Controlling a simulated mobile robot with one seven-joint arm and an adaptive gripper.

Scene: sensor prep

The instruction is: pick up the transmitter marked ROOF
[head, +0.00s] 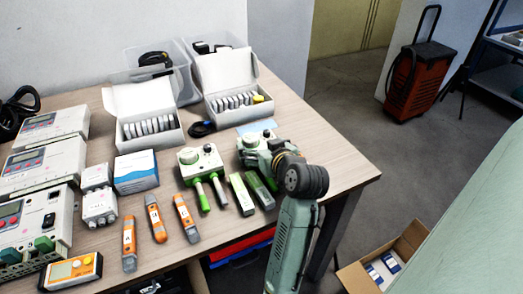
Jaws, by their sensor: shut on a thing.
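My gripper (267,154) is over the right part of the table, shut on a pale grey device (250,141) with a round knob, probably a transmitter. The jaws and wrist hide much of this device. I cannot read ROOF or any other mark on it. I cannot tell whether it touches the table. A similar pale device (199,157) with a round knob stands just to the left, with two green-and-grey probes in front of it. No mark on it is readable either.
The wooden table (330,160) is bare to the right of my gripper. Two open white boxes (146,110) stand behind. Orange-and-grey handheld tools (156,222) lie in front. Grey instruments (40,168) fill the left side. An open cardboard box (400,250) is on the floor at right.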

